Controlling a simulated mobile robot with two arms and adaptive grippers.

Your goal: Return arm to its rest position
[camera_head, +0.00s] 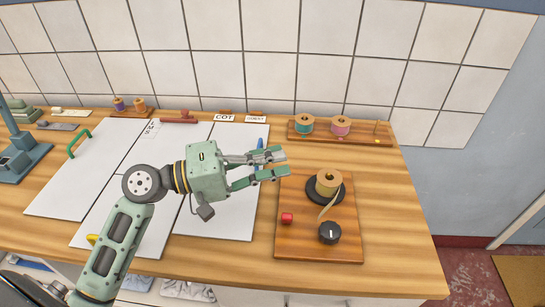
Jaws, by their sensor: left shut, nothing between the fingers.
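My left arm (122,236) comes in from the lower left and reaches over the white panels on the wooden table (415,250). My left gripper (282,164) is green with grey fingers that point right. It is shut and empty, near the top left corner of a wooden board (290,242). I cannot tell its height above the table. My right gripper is not in view.
The board carries a tan spool (329,182) on a black disc, a red button (287,218) and a black knob (330,232). A rack (368,138) with teal and pink spools stands behind. A blue-grey device (18,158) is at left. The table's right end is clear.

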